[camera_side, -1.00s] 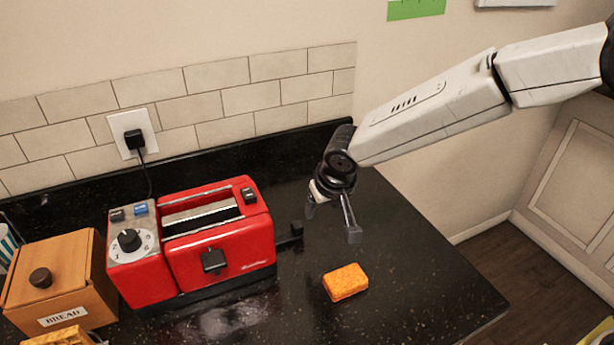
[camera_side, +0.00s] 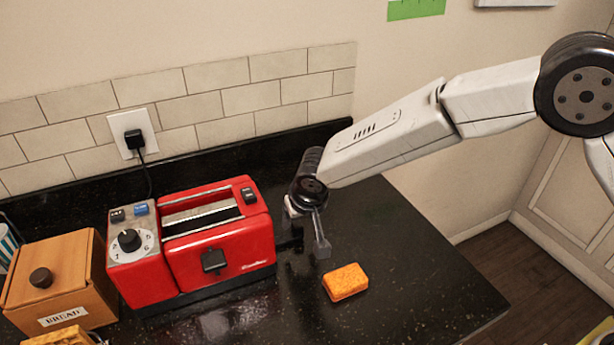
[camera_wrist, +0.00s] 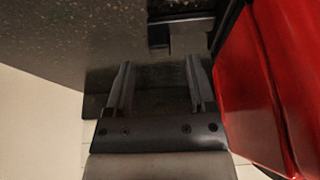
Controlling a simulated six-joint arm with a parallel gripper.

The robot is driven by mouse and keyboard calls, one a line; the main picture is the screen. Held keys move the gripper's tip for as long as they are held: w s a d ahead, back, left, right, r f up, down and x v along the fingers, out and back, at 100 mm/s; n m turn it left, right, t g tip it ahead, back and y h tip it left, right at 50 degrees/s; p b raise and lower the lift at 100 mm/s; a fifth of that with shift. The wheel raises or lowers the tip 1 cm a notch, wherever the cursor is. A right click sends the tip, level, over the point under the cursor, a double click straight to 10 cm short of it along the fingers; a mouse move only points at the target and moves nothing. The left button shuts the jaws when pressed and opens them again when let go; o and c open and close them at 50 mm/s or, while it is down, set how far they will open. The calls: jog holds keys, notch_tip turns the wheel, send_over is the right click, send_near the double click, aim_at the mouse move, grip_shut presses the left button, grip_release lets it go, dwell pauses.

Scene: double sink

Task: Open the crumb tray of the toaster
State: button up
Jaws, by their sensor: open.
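The red toaster (camera_side: 220,245) stands upright on the dark counter, slots on top. The crumb tray's black handle (camera_side: 289,244) sticks out low at its right end, partly covered by my gripper in the side view. In the wrist view the dark handle (camera_wrist: 180,32) lies just beyond my fingertips, nearer the right finger, beside the red toaster wall. My gripper (camera_side: 308,240) is open and empty, pointing down at the toaster's right end. In the wrist view both fingers (camera_wrist: 158,64) are apart with nothing between them. I cannot tell whether a finger touches the handle.
An orange sponge (camera_side: 345,282) lies on the counter to the right, in front of my gripper. A wooden bread box (camera_side: 52,283) stands left of the toaster. A black plug (camera_side: 134,139) is in the wall socket. The counter (camera_side: 410,255) is clear farther right.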

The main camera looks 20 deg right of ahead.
aim_at(297, 225)
jog(key=shift+x, duration=2.15)
grip_shut()
jog(key=shift+r, duration=0.1)
